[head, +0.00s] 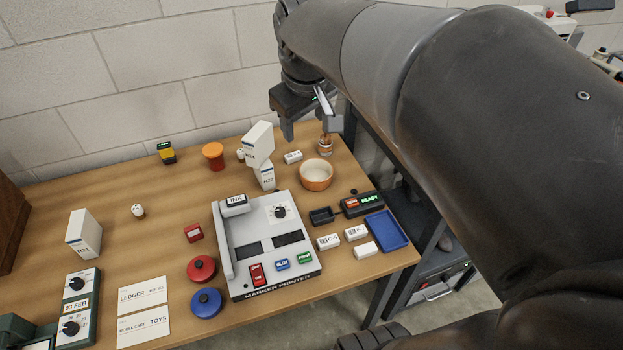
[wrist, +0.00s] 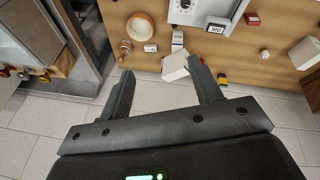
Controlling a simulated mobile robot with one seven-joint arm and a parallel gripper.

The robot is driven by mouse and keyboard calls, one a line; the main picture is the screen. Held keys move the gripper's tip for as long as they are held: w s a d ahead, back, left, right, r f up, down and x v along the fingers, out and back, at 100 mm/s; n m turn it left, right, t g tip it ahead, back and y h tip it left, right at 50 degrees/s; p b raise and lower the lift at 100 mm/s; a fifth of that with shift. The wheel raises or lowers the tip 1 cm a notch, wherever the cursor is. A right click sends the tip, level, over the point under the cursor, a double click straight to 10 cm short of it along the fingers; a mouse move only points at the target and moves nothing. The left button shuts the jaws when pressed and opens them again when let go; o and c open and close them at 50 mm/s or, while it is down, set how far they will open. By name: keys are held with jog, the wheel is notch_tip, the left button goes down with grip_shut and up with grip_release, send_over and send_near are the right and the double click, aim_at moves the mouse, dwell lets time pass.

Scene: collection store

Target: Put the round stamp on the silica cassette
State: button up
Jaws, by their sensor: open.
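My gripper (head: 311,122) is open and empty, high over the back right of the table; its two fingers also show in the wrist view (wrist: 161,72). A small wooden-handled piece with a clear or pale base (head: 325,145), perhaps the round stamp, stands upright close below the right finger, apart from it; it also shows in the wrist view (wrist: 125,46). Small white labelled blocks stand at the back (head: 293,157) and right front (head: 328,242); one may be the silica cassette, but I cannot read their labels.
A marker printer (head: 247,243) fills the middle. An orange-rimmed bowl (head: 316,175), a tilted white box (head: 259,143) above another marked N22 (head: 266,177), and a blue tray (head: 386,230) are around it. Red and blue round lidded pieces stand front left. The table's left middle is mostly clear.

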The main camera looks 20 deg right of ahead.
jog(key=s+a+f+m+t+y, duration=0.1)
jog(key=s+f+m, duration=0.3)
jog(key=s, duration=1)
jog(key=shift+a+f+t, duration=0.3)
jog(key=shift+a+f, duration=0.25)
jog(key=shift+f, duration=0.4)
jog(key=shift+o, duration=0.5)
